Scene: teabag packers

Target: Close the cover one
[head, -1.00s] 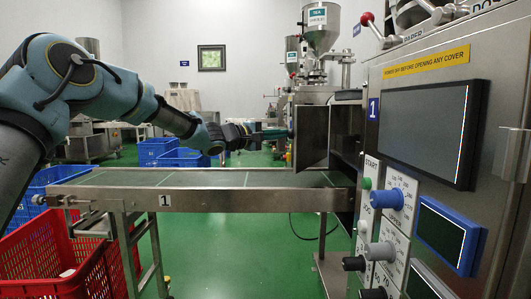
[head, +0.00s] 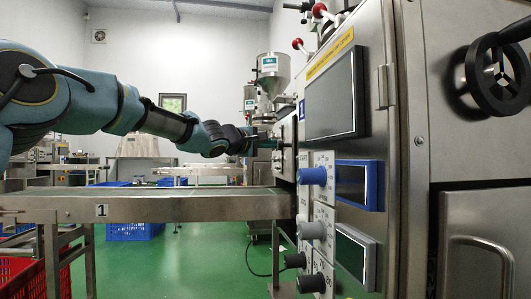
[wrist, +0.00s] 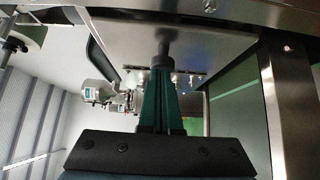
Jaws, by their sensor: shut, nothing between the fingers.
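Cover one (head: 287,165) is a flat metal panel on the side of machine 1, just left of its screen in the head view. It is seen nearly edge-on there, so I cannot tell whether it is fully flush. In the wrist view the cover (wrist: 215,35) is a pale plate across the top, with a dark round knob (wrist: 168,45). My gripper (head: 272,143) is at the knob side of the cover. In the wrist view its green fingers (wrist: 163,75) are together, tips at or against the knob, holding nothing.
A steel conveyor (head: 190,208) runs below my arm toward the machine. The control panel (head: 318,220) with knobs and a blue-framed screen stands close right of the cover. A red crate (head: 20,278) is at lower left. A steel post (wrist: 290,95) stands right in the wrist view.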

